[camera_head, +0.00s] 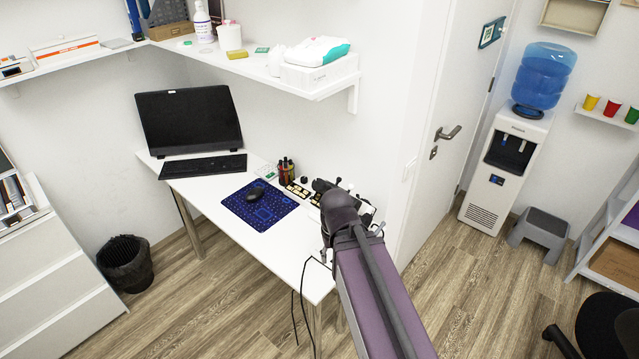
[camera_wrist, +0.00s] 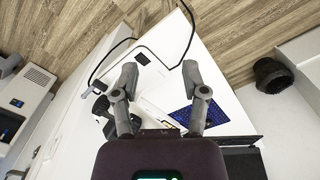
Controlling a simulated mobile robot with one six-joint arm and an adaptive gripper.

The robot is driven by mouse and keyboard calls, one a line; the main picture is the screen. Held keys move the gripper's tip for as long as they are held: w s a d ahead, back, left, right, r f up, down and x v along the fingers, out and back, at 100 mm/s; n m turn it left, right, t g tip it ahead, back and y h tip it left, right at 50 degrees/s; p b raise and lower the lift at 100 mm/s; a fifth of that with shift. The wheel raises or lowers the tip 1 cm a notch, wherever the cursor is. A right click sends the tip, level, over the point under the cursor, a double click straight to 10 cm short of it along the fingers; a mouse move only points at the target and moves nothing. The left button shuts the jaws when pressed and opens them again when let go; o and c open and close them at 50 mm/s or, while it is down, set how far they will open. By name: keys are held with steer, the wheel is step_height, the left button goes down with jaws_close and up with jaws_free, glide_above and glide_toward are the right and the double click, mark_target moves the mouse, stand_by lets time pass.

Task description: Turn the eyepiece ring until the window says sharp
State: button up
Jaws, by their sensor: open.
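A white and black instrument (camera_head: 366,214) stands on the desk at its right end, against the wall. My arm hides much of it. In the wrist view, dark rounded parts (camera_wrist: 101,106) show left of my gripper, perhaps of the same instrument. I cannot make out the eyepiece ring for certain, and no window text is readable. My gripper (camera_wrist: 160,72) is open, its two fingers apart above the desk. Nothing is held between them. In the head view my arm's end covers the gripper's place.
The white desk (camera_head: 262,247) also bears a monitor (camera_head: 190,119), a keyboard (camera_head: 203,166), a blue mat (camera_head: 262,207) with a mouse (camera_head: 256,194), and small bottles (camera_head: 286,170). A black cable (camera_head: 293,305) hangs over the front edge. The desk's front strip is bare.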

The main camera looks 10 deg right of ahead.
steer(key=o, duration=0.4)
steer(key=shift+a, duration=0.1)
steer(key=shift+o, duration=0.2)
step_height(320, 180, up, 26)
steer(key=f+m+p, duration=0.1)
steer(key=m+p, duration=1)
steer(key=p, duration=1.5)
glide_above(318, 183)
steer(key=shift+r, duration=0.2)
steer(key=shift+f+b, duration=0.15)
steer(key=shift+b, duration=0.3)
step_height(318, 183, down, 14)
steer(key=b, duration=1.3)
steer(key=shift+r, duration=0.25)
steer(key=c, duration=1.2)
